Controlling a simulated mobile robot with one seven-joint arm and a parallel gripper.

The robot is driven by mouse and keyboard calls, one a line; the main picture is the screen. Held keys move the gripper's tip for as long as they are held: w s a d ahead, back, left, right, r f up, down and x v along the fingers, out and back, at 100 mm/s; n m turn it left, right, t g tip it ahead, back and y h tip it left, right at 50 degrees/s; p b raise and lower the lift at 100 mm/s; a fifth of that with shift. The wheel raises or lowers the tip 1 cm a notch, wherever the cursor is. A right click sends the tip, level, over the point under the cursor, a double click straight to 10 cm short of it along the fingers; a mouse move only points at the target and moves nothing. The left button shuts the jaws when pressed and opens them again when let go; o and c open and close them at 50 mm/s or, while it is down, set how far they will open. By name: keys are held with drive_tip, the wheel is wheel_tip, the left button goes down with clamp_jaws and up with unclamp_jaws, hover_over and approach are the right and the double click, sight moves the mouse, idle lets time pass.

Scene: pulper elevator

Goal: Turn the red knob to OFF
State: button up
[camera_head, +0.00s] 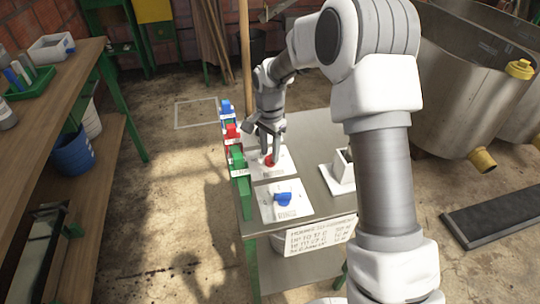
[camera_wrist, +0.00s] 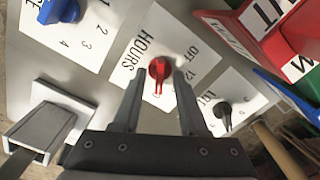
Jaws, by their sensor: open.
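The red knob (camera_wrist: 158,68) sits on a white plate marked HOURS (camera_wrist: 140,52), with the word OFF (camera_wrist: 191,53) up and right of it in the wrist view. The knob's narrow pointer runs toward the bottom of that view, away from OFF. My gripper (camera_wrist: 159,80) is open, with one finger on each side of the knob; I cannot tell whether either finger touches it. In the head view my gripper (camera_head: 269,152) reaches down over the plate, and the red knob (camera_head: 269,161) shows partly at its fingertips. Part of the dial's numbering is hidden by the right finger.
A blue knob (camera_wrist: 60,10) and a black knob (camera_wrist: 222,110) sit on neighbouring plates. Blue, red and green upright holders (camera_head: 237,158) line the table's left edge. A white box-shaped fixture (camera_head: 341,170) stands right of the plates. Large metal tanks (camera_head: 462,80) stand at right.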

drive_tip(key=shift+f, duration=0.55)
clamp_jaws()
